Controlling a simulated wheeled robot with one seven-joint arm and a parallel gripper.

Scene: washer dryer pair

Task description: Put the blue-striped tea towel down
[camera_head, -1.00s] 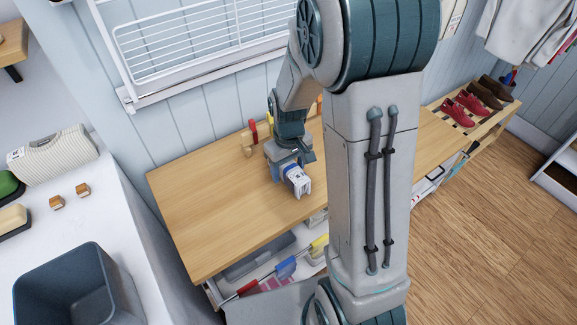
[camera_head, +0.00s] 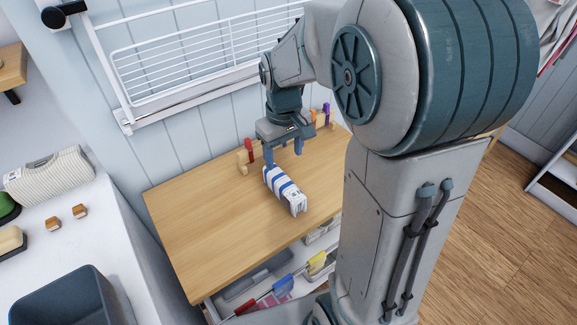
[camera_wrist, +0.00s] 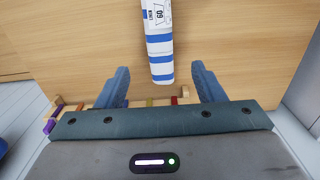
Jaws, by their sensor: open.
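The blue-striped tea towel (camera_head: 284,190), a white roll-like bundle with blue bands and a printed label, lies on the wooden worktop (camera_head: 205,215). In the wrist view the towel (camera_wrist: 158,45) lies ahead of the fingers, its near end roughly centred between their tips. My gripper (camera_head: 284,157) is open and empty, above and behind the towel's far end, apart from it. In the wrist view both blue fingers of my gripper (camera_wrist: 158,78) are spread wide with nothing held. My arm hides the worktop's right part in the head view.
Small coloured pegs or clips (camera_head: 249,150) stand at the worktop's back edge near the wall. A white wire rack (camera_head: 200,50) hangs above. A grey bin (camera_head: 70,300) and a striped roll (camera_head: 48,178) are at left. The worktop's left side is clear.

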